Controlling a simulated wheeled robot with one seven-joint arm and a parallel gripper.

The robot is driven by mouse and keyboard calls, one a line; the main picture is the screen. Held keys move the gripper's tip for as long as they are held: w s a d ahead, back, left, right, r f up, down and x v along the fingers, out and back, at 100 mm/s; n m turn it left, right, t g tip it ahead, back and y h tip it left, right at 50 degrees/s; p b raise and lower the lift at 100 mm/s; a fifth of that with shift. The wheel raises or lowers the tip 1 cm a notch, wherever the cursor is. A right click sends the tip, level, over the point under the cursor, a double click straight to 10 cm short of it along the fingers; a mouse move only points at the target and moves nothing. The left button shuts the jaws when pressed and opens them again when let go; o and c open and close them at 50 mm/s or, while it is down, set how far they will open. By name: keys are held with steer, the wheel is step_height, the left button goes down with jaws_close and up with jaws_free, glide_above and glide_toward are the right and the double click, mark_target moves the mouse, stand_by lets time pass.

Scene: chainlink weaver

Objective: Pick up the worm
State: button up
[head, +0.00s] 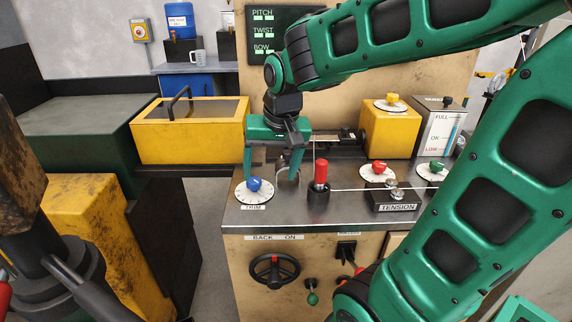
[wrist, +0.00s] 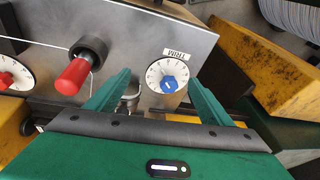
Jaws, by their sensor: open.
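No part is clearly recognisable as the worm. A small curved grey metal piece (head: 284,172) stands on the steel bench top behind the blue-knobbed TRIM dial (head: 254,190); I cannot tell whether it is the worm. It also shows in the wrist view (wrist: 131,98), near the left finger. My gripper (head: 271,168) points down over the bench's left part, its green fingers spread. In the wrist view my gripper (wrist: 160,80) has the TRIM dial (wrist: 168,82) between its fingertips. No object is visibly held.
A red handle in a black socket (head: 320,173) stands right of the gripper, with a thin wire running right to the TENSION block (head: 392,196). Red and green dials stand beyond. A yellow box with a lid handle (head: 190,135) is left. Yellow housing (head: 390,128) stands behind.

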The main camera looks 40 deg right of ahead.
steer(key=w+d+r+m+g, duration=0.2)
steer(key=w+d+r+m, duration=0.3)
steer(key=m, duration=0.3)
steer(key=r+m+g, duration=0.1)
steer(key=r+m, duration=0.1)
steer(key=m, duration=0.6)
glide_above(287, 151)
steer(key=shift+s+f, duration=0.1)
steer(key=shift+f, duration=0.3)
step_height(287, 151, down, 10)
steer(key=shift+f, duration=0.1)
steer(key=c, duration=1.6)
